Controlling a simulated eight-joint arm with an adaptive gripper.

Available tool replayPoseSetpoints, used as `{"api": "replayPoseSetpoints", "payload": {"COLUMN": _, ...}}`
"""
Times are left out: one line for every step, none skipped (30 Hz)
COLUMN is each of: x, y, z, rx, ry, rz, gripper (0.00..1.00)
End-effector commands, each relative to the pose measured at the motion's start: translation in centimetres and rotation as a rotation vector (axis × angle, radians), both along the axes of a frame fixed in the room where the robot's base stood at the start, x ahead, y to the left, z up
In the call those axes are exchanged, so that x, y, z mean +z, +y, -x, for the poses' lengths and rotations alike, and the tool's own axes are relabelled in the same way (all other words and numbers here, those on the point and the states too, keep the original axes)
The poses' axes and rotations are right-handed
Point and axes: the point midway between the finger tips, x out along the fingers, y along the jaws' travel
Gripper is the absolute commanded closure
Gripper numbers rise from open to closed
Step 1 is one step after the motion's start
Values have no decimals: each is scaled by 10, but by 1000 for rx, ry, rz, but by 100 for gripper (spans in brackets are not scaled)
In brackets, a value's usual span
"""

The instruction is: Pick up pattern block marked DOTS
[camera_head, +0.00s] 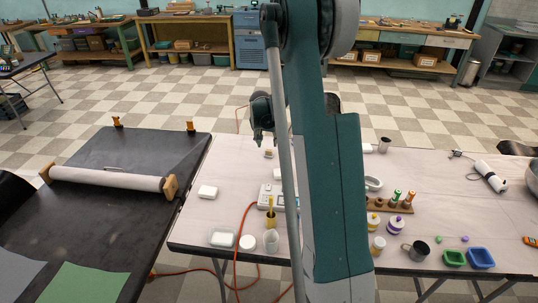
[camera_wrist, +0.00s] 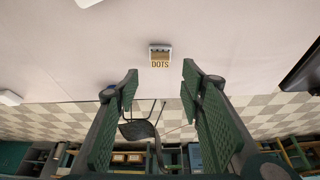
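The pattern block marked DOTS (camera_wrist: 160,56) sits on the pale table, a small block with a light top edge and a brown face bearing the word DOTS. In the wrist view it lies just beyond the fingertips, centred between them. My gripper (camera_wrist: 159,77) is open and empty, with one green ribbed finger on each side. In the head view my gripper (camera_head: 263,139) points down near the table's back edge, and a small block (camera_head: 268,153) shows on the table just below it. My arm hides part of the table's middle.
A scale (camera_head: 268,197), a beaker (camera_head: 271,240) and a shallow tray (camera_head: 222,238) stand left of my arm. A wooden rack (camera_head: 392,205), jars, a dark mug (camera_head: 418,250) and green and blue containers stand to the right. A white soap-like block (camera_head: 208,192) lies at the left.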

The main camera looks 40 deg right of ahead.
Motion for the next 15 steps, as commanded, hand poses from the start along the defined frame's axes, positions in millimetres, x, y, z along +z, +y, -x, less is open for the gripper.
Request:
{"api": "replayPoseSetpoints", "payload": {"x": -1, "y": 0, "z": 0, "rx": 0, "ry": 0, "rz": 0, "gripper": 61}}
{"api": "replayPoseSetpoints", "payload": {"x": -3, "y": -1, "z": -1, "rx": 0, "ry": 0, "rz": 0, "gripper": 61}}
{"api": "replayPoseSetpoints", "payload": {"x": -5, "y": -1, "z": -1, "rx": 0, "ry": 0, "rz": 0, "gripper": 61}}
{"api": "replayPoseSetpoints", "payload": {"x": -6, "y": -2, "z": -1, "rx": 0, "ry": 0, "rz": 0, "gripper": 61}}
{"api": "replayPoseSetpoints", "payload": {"x": -8, "y": -3, "z": -2, "rx": 0, "ry": 0, "rz": 0, "gripper": 61}}
{"api": "replayPoseSetpoints", "payload": {"x": -11, "y": -3, "z": -3, "rx": 0, "ry": 0, "rz": 0, "gripper": 61}}
{"api": "replayPoseSetpoints", "payload": {"x": -13, "y": -4, "z": -3, "rx": 0, "ry": 0, "rz": 0, "gripper": 61}}
{"api": "replayPoseSetpoints", "payload": {"x": -15, "y": -5, "z": -4, "rx": 0, "ry": 0, "rz": 0, "gripper": 61}}
{"api": "replayPoseSetpoints", "payload": {"x": -18, "y": -6, "z": -5, "rx": 0, "ry": 0, "rz": 0, "gripper": 61}}
{"api": "replayPoseSetpoints", "payload": {"x": -20, "y": -6, "z": -5, "rx": 0, "ry": 0, "rz": 0, "gripper": 61}}
{"api": "replayPoseSetpoints", "payload": {"x": -21, "y": -7, "z": -6, "rx": 0, "ry": 0, "rz": 0, "gripper": 61}}
{"api": "replayPoseSetpoints", "payload": {"x": -23, "y": -7, "z": -6, "rx": 0, "ry": 0, "rz": 0, "gripper": 61}}
{"api": "replayPoseSetpoints", "payload": {"x": -23, "y": -7, "z": -6, "rx": 0, "ry": 0, "rz": 0, "gripper": 61}}
{"api": "replayPoseSetpoints", "payload": {"x": -24, "y": -8, "z": -6, "rx": 0, "ry": 0, "rz": 0, "gripper": 61}}
{"api": "replayPoseSetpoints", "payload": {"x": -24, "y": -8, "z": -6, "rx": 0, "ry": 0, "rz": 0, "gripper": 61}}
